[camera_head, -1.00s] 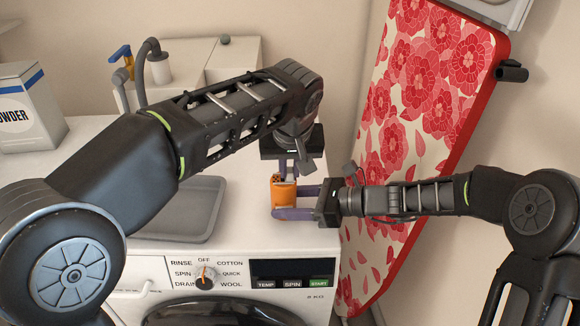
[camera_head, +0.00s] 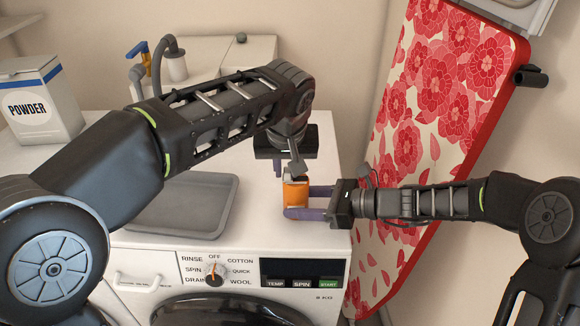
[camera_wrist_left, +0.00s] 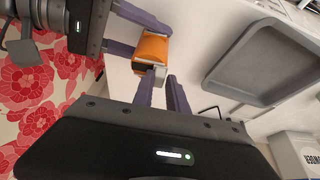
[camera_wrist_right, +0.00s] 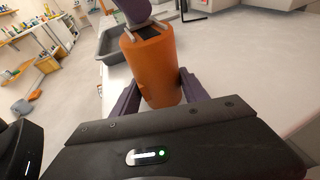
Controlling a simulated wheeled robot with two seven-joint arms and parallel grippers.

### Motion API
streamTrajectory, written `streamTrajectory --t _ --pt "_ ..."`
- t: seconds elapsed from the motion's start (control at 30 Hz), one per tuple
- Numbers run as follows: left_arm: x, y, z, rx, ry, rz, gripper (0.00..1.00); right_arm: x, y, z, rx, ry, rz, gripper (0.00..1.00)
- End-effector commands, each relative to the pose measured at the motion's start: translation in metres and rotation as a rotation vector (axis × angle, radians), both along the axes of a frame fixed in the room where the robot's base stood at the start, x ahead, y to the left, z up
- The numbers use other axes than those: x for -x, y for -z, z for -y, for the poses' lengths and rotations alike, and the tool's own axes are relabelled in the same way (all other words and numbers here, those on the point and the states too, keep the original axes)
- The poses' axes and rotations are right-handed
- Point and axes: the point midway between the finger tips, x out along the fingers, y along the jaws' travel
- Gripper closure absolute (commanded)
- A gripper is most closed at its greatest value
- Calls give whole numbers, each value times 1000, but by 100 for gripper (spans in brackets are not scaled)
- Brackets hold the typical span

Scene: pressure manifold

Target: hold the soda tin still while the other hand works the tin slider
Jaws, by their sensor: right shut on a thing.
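The orange soda tin (camera_head: 296,193) stands upright on the white washing machine top, near its right front edge. My right gripper (camera_head: 308,203) is shut around its sides; the right wrist view shows the tin (camera_wrist_right: 151,70) between the purple fingers. The tin's top has a dark opening with pale edges (camera_wrist_right: 148,31); I cannot make out the slider clearly. My left gripper (camera_wrist_left: 162,82) is just above the tin's top end, its fingers a narrow gap apart. One finger (camera_wrist_right: 133,10) overlaps the tin's top in the right wrist view; contact is unclear.
A grey tray (camera_head: 180,228) lies left of the tin. A powder box (camera_head: 40,105) stands at the far left. A flowered ironing board (camera_head: 440,110) leans at the right. The washing machine top is clear between tray and tin.

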Motion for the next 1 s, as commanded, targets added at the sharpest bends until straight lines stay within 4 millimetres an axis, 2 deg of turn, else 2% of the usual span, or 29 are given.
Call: streamTrajectory --t 0.03,0.23,0.57,0.77,1.0 --pt "0 0 -1 -1 -1 0 79 0 0 1 1 2 -1 71" --pt "0 0 0 0 -1 0 64 0 0 1 1 2 0 71" --pt "1 -3 1 2 1 1 64 0 0 0 1 0 0 71" --pt "10 -24 2 3 1 2 64 0 1 0 1 0 0 71" --pt "28 -70 2 4 2 3 64 0 1 0 1 -1 0 71"
